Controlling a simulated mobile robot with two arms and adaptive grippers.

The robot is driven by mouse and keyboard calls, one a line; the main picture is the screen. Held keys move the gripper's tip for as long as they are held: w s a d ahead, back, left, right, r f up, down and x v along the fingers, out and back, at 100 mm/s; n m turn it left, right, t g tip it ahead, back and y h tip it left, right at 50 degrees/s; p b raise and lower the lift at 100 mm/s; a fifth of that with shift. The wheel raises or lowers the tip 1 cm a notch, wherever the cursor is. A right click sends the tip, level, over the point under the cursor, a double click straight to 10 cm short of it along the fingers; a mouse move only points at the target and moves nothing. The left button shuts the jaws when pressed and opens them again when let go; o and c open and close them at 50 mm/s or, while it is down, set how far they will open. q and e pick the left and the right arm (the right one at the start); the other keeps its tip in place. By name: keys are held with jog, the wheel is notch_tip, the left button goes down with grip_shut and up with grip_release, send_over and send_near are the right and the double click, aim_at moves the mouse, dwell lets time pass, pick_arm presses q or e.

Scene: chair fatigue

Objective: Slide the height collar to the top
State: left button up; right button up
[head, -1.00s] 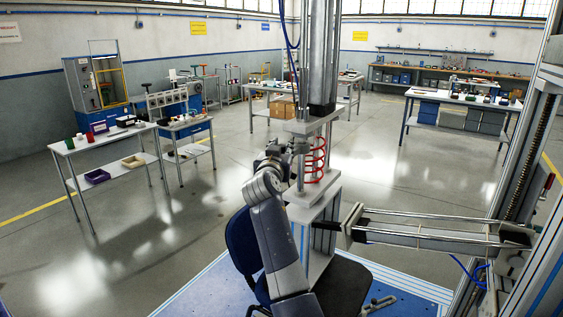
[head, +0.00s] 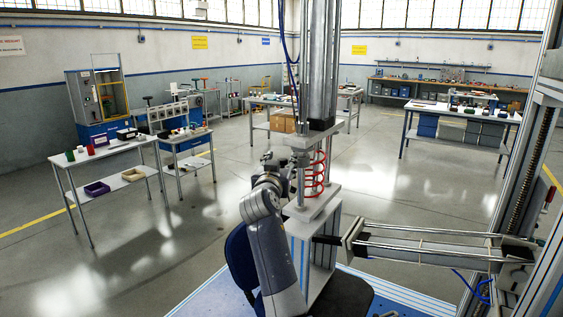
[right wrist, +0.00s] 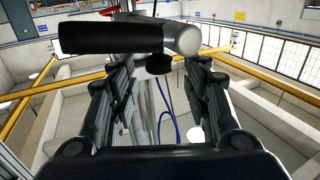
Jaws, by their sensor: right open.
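My right gripper (head: 281,162) is beside the left steel post (head: 300,180) of the test stand in the head view, its fingers small and partly hidden by my arm. In the right wrist view my right gripper (right wrist: 160,105) is open, its two black fingers apart. A steel rod (right wrist: 146,115) shows in the gap between them. A thick black bar (right wrist: 110,38) with a grey round end (right wrist: 188,40) and a dark knob (right wrist: 158,65) lies across the top, beyond the fingers. I cannot tell which part is the height collar. My left gripper is not in view.
A red coil (head: 316,175) stands right of the post, under the large metal cylinder (head: 322,70). A horizontal actuator (head: 420,246) reaches in from the right. The dark chair (head: 340,295) is below. A blue hose (right wrist: 168,128) hangs behind the fingers.

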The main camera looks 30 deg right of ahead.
jog(key=v, duration=0.6)
jog(key=shift+r, duration=0.1)
dwell(0.4)
